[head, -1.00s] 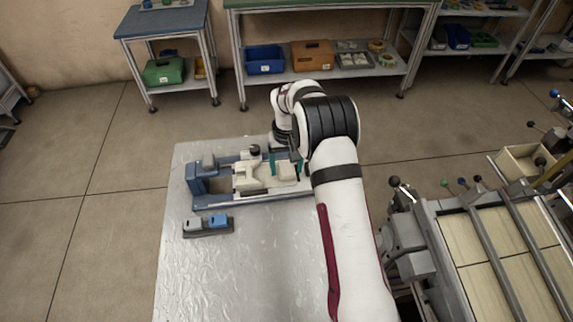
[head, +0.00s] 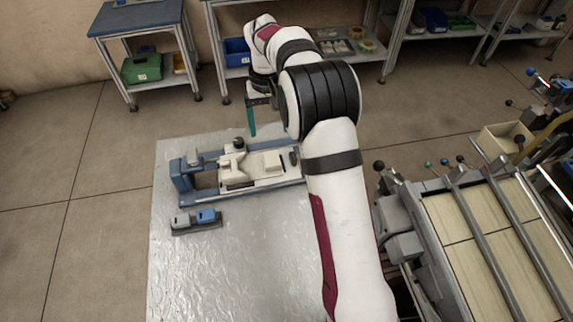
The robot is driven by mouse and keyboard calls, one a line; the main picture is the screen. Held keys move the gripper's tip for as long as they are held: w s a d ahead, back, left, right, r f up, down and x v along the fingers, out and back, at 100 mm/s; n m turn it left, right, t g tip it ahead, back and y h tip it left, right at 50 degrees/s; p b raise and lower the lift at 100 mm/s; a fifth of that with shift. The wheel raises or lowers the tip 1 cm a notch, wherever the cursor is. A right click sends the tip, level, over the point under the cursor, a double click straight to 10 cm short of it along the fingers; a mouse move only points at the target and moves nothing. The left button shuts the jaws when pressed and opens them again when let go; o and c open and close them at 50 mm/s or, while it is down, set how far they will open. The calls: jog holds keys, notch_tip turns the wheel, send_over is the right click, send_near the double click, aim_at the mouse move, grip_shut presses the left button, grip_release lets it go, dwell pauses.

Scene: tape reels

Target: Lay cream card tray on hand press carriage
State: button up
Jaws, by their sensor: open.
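The hand press (head: 178,178) stands on the silver table, with a blue frame and a long bed running to the right. A cream tray-like piece (head: 268,164) lies on the press bed; from here I cannot tell whether it sits fully flat on the carriage. My gripper (head: 252,120) is raised behind and above the press, fingers pointing down. It is open and apart from the cream piece. One teal finger shows clearly; the other is mostly hidden. The right end of the press is partly hidden by my arm.
A small grey block with a blue part (head: 206,217) lies in front of the press. The silver table's (head: 220,280) front area is clear. A machine with wooden slats (head: 490,235) stands to the right. Shelves with bins (head: 142,66) line the back wall.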

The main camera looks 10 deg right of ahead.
jog(key=s+r+m+y, duration=0.15)
jog(key=s+r, duration=0.35)
jog(key=s, duration=0.7)
jog(key=s+r+m, duration=0.2)
jog(key=s+r, duration=0.3)
jog(key=s, duration=0.8)
jog(key=s+f+m, duration=0.2)
jog(key=s+f, duration=0.1)
jog(key=s, duration=0.9)
jog(key=shift+s+a+f, duration=0.2)
jog(key=shift+a+f, duration=0.1)
jog(key=shift+a, duration=0.1)
